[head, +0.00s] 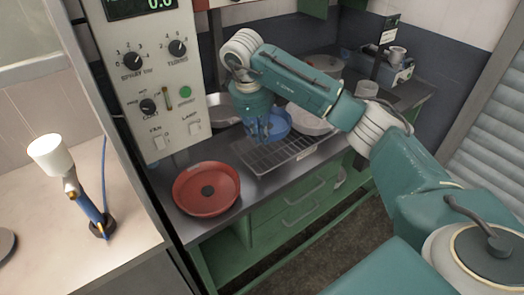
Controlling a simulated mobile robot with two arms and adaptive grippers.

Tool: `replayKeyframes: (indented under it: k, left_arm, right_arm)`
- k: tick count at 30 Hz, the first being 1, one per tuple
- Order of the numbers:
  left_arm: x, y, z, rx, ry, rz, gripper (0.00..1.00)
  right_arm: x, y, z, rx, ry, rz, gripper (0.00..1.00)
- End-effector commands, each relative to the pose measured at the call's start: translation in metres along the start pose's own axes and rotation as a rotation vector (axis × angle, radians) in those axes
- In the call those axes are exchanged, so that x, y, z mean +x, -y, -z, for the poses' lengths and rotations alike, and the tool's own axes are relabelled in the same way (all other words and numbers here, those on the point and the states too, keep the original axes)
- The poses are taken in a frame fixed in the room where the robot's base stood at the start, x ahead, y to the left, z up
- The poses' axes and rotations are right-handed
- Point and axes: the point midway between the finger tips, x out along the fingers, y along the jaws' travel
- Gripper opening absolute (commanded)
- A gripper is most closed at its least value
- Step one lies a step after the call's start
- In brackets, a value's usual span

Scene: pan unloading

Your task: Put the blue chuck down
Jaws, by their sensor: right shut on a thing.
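The blue chuck (279,123) is a round, shallow blue piece at the middle of the head view, over a wire rack (270,157) on the bench. My right gripper (262,136) points down at its left side and is shut on it. The fingers hide part of the chuck. I cannot tell whether it touches the rack or hangs just above it. My left gripper is not in view.
A red round dish (206,206) with a dark centre lies on the bench left of the rack. A control panel (152,70) stands at the left. Pale dishes (312,121) lie behind the rack. Green drawers (300,208) are below the bench's front edge.

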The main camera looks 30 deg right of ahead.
Motion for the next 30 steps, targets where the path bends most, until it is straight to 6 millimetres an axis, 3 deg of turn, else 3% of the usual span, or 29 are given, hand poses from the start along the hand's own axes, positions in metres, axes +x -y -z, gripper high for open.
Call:
replayKeyframes:
  k: [9, 16, 28, 30]
  left_arm:
    - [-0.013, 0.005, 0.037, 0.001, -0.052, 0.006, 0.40]
    - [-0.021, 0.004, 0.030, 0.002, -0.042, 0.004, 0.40]
    - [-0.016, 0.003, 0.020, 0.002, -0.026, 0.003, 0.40]
    - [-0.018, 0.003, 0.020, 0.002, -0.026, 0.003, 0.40]
  right_arm:
    - [0.033, -0.007, -0.003, 0.000, -0.001, 0.000, 0.00]
    - [0.064, -0.013, -0.006, 0.001, -0.001, 0.001, 0.00]
    - [0.071, -0.014, -0.007, 0.001, 0.001, 0.003, 0.00]
    - [0.070, -0.014, -0.007, 0.000, 0.000, 0.002, 0.22]
